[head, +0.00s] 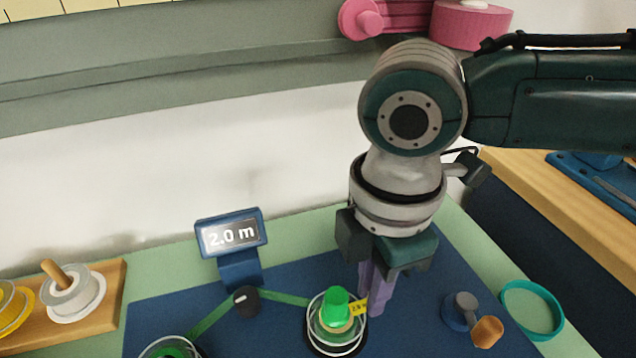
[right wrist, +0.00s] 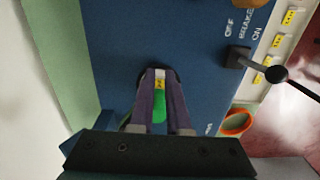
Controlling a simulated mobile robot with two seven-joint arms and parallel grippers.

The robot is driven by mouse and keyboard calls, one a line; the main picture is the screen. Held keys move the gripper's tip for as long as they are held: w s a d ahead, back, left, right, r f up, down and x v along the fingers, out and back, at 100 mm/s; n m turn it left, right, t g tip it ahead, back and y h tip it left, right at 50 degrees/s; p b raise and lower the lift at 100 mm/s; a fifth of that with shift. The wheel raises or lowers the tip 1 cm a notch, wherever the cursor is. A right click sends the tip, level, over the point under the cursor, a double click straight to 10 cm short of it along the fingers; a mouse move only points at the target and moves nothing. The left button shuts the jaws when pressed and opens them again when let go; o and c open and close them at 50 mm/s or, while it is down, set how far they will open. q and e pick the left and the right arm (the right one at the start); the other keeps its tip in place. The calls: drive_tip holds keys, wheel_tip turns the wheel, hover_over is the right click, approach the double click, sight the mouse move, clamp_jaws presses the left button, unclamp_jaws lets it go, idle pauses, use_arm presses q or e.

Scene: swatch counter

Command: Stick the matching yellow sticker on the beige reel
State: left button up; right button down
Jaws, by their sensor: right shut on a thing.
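The reel (head: 322,338) stands on the blue board, with a beige core and a bright green knob (head: 336,303) on top. My right gripper (head: 370,308) points down just right of it, its purple fingers shut on a small yellow sticker (head: 358,307). The sticker sticks out toward the reel; I cannot tell whether it touches it. In the right wrist view the sticker (right wrist: 160,84) shows between the fingertips, with a green part (right wrist: 159,108) beside it. The fingers hide much of the reel there. My left gripper is not in view.
A display (head: 231,234) reads 2.0 m. Green ribbon (head: 208,317) runs past a dark post to another reel (head: 168,347). A wooden rack (head: 112,285) holds spools at left. A wood-handled crank (head: 487,331) and teal ring (head: 532,309) lie right. Yellow stickers (right wrist: 289,17) line a pale strip.

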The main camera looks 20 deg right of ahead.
drive_tip(key=shift+f, duration=0.1)
idle(0.3)
drive_tip(key=c, duration=0.8)
unclamp_jaws()
wheel_tip(320, 180, up, 7)
drive_tip(key=p, duration=0.8)
drive_tip(key=shift+r, duration=0.2)
drive_tip(key=shift+f, duration=0.15)
